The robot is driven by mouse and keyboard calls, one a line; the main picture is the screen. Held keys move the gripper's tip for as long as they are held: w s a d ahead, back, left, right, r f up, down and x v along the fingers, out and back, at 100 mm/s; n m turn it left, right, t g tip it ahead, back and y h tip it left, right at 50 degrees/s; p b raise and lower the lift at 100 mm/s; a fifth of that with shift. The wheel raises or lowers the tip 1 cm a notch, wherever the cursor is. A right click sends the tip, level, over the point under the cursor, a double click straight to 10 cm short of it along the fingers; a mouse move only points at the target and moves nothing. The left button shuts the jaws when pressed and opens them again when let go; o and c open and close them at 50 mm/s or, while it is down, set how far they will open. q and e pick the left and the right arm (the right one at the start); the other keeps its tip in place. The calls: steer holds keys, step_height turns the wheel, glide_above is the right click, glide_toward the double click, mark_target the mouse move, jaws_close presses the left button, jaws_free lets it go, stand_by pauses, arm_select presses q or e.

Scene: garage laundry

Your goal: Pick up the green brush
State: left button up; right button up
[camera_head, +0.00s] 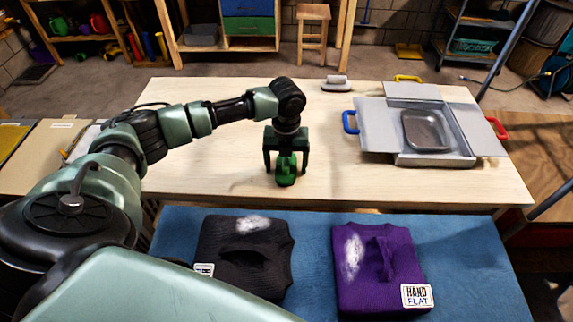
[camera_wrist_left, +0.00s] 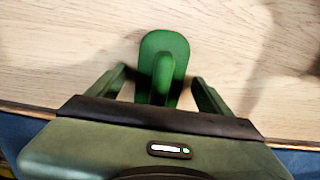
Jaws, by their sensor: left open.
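The green brush (camera_head: 286,172) lies on the pale wooden table near its front edge. It also shows in the left wrist view (camera_wrist_left: 164,62), with its raised handle running toward the gripper. My left gripper (camera_head: 286,166) points down over the brush. Its two fingers stand apart on either side of the brush, and in the left wrist view my left gripper (camera_wrist_left: 160,85) shows gaps between the fingers and the handle. It is open and holds nothing. The right gripper is not in view.
A grey metal tray assembly (camera_head: 440,140) with blue, red and yellow handles stands on the table's right. A grey-white brush-like object (camera_head: 336,84) lies at the back edge. A black sweater (camera_head: 215,235) and a purple sweater (camera_head: 350,285) lie on the blue surface (camera_head: 310,235) in front. The table's left part is clear.

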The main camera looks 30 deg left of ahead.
mark_target(286, 160)
arm_select(q)
steer(key=shift+s, duration=0.1)
steer(key=c, duration=1.5)
steer(key=shift+c, duration=0.2)
steer(key=shift+r, duration=0.15)
step_height(286, 160, up, 20)
steer(key=b, duration=0.2)
